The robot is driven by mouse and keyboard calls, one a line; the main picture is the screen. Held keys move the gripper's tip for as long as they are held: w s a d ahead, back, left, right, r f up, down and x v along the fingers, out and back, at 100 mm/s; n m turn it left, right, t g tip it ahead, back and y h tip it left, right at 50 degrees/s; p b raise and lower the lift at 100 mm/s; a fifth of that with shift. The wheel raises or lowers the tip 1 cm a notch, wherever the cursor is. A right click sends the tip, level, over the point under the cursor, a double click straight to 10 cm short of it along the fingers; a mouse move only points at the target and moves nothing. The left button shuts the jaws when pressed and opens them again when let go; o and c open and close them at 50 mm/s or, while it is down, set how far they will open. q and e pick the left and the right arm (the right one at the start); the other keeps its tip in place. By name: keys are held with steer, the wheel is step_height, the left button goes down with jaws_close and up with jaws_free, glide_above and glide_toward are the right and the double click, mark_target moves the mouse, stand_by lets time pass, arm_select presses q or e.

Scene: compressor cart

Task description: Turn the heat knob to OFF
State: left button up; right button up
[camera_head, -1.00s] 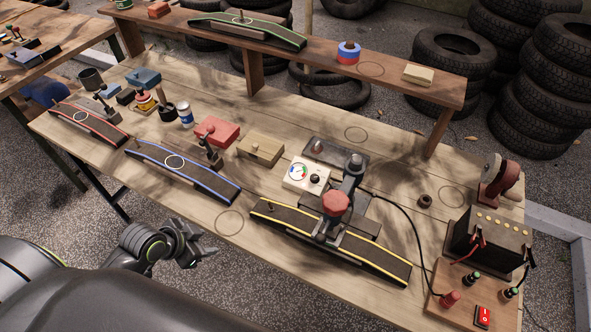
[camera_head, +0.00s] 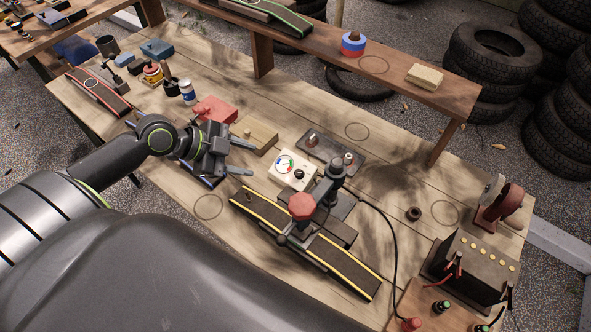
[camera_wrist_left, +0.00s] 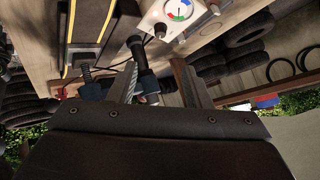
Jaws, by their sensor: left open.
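The heat knob (camera_head: 299,174) is a small black knob on the front part of a white box (camera_head: 279,176) with a coloured dial (camera_head: 285,163). The box stands near the middle of the bench. My left gripper (camera_head: 246,157) is open and empty, left of the box and apart from it, with its fingers pointing right towards it. In the left wrist view the white box (camera_wrist_left: 150,14) is at the top edge, with the black knob (camera_wrist_left: 160,30) beyond the open fingers (camera_wrist_left: 156,65). The knob's pointer is too small to read. My right gripper is out of view.
A wooden block (camera_head: 262,134) and a red case (camera_head: 214,110) lie behind my gripper. A black cable (camera_head: 386,222) runs right.

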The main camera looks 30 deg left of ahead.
mark_target(298, 173)
arm_select(q)
steer(key=p+x, duration=0.1)
steer(key=x, duration=1.3)
steer(key=shift+w+d+f+p, duration=0.1)
steer(key=shift+w+d+p, duration=0.15)
steer(key=shift+d+p, duration=0.05)
steer(key=shift+w+d+f, duration=0.2)
steer(key=shift+d+f, duration=0.05)
steer(key=shift+f, duration=0.1)
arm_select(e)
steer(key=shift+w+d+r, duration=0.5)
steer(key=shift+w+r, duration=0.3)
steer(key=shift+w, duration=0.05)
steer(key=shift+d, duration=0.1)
arm_select(q)
steer(key=shift+c, duration=0.9)
steer(key=c, duration=0.8)
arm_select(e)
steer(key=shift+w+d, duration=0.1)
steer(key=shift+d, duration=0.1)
